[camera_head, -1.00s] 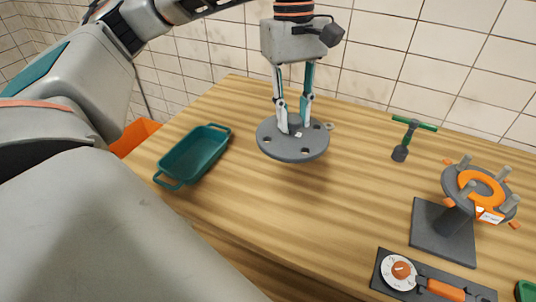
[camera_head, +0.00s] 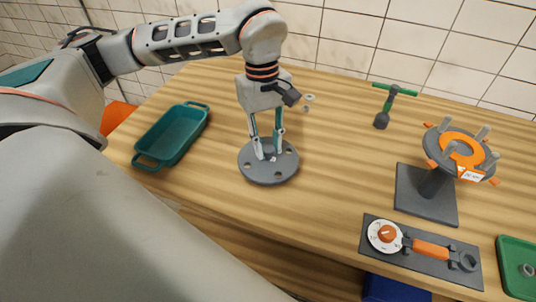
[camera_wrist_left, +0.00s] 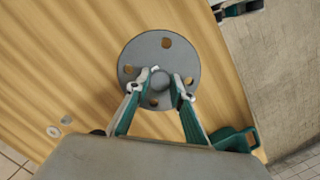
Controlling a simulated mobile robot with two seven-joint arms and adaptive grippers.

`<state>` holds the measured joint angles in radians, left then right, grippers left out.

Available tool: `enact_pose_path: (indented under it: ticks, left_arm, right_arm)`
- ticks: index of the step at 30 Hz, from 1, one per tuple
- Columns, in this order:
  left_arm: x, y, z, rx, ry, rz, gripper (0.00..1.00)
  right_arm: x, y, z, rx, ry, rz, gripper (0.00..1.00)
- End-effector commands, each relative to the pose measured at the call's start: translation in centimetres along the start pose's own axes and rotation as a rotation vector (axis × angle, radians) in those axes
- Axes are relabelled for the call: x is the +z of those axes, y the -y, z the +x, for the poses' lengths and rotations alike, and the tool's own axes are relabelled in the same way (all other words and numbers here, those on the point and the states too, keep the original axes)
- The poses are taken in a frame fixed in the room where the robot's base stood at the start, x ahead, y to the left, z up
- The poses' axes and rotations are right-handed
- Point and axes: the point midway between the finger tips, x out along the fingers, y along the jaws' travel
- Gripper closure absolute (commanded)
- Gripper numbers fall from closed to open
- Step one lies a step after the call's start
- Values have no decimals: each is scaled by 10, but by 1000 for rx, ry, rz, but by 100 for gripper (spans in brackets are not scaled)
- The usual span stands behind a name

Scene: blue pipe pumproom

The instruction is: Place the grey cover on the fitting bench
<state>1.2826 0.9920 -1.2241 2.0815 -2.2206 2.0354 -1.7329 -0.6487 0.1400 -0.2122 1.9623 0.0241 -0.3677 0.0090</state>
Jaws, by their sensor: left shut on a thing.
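The grey cover (camera_head: 265,177) is a round disc with several holes around its rim and a small raised knob in the middle. My left gripper (camera_head: 267,154) points down and is shut on that knob. The cover is level and low over the front-middle of the wooden fitting bench (camera_head: 315,180); I cannot tell if it touches the wood. In the left wrist view, the fingers (camera_wrist_left: 160,82) close around the knob of the cover (camera_wrist_left: 146,52), with bench wood around most of it. My right gripper is not in view.
A teal tray (camera_head: 146,160) stands left of the cover. A dark stand (camera_head: 426,206) with a studded flange and orange ring is at right. A dial plate (camera_head: 370,246), a green-handled tool (camera_head: 382,121), a small washer (camera_head: 309,97) and a green tray (camera_head: 507,262) lie around.

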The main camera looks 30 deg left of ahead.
Motion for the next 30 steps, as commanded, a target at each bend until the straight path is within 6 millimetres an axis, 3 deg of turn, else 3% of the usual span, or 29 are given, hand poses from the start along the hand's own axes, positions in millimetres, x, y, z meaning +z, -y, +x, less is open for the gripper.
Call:
enact_pose_path:
  ticks: [12,23,24,25,30]
  left_arm:
    - [-5,0,39,0,1,0,100]
    - [-6,0,42,1,0,0,100]
    - [-6,0,42,0,0,-1,70]
    - [-6,0,42,0,0,-1,62]
    - [-6,0,42,0,0,-1,61]
  right_arm:
    - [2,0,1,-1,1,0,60]
    - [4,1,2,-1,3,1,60]
    - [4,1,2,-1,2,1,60]
    - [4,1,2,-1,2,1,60]
    - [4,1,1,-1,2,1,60]
